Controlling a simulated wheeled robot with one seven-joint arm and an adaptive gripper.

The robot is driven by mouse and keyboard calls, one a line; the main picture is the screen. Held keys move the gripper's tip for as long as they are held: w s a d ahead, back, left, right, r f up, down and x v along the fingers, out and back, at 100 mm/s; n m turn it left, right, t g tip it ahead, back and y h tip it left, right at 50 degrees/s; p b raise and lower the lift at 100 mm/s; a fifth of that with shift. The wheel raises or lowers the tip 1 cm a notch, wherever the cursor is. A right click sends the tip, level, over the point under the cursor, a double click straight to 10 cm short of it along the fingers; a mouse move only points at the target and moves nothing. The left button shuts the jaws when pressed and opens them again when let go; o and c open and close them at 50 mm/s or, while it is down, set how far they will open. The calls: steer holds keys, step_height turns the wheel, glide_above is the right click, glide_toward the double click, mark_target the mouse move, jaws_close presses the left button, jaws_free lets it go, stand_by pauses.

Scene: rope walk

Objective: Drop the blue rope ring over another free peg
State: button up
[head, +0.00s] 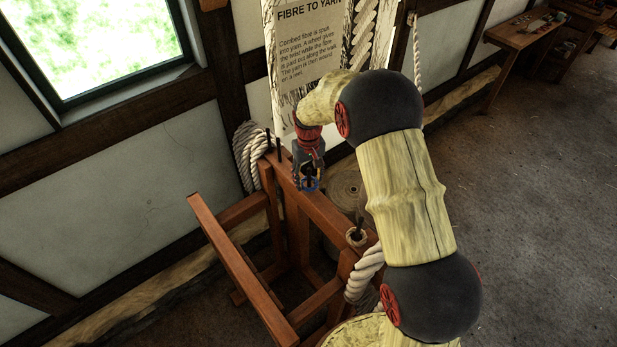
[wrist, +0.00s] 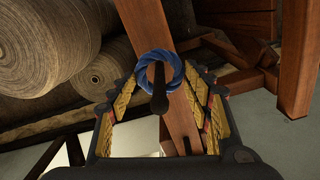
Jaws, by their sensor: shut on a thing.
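The blue rope ring (wrist: 145,68) is at the fingertips of my gripper (wrist: 160,84), which is shut on it. In the head view the small blue ring (head: 311,185) shows just under my gripper (head: 309,177), at the wooden beam (head: 328,214). In the wrist view a dark peg (wrist: 159,98) shows within the ring's opening, and its thick end covers the ring's lower edge. The peg seems to stand through the ring; how far down the ring sits I cannot tell. Another dark peg (head: 278,148) stands farther back on the beam.
A tan rope ring (head: 356,238) is at the beam's near end, with thick white rope (head: 364,275) hanging below. A white rope hank (head: 250,155) hangs at the far end. Large rope coils (wrist: 105,77) lie beside the beam. Open floor (head: 540,200) is at right.

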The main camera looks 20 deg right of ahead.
steer(key=shift+f+b, duration=0.8)
steer(key=shift+f, duration=0.7)
steer(key=o, duration=0.8)
steer(key=shift+o, duration=0.5)
step_height(320, 180, up, 12)
steer(key=shift+r, duration=0.1)
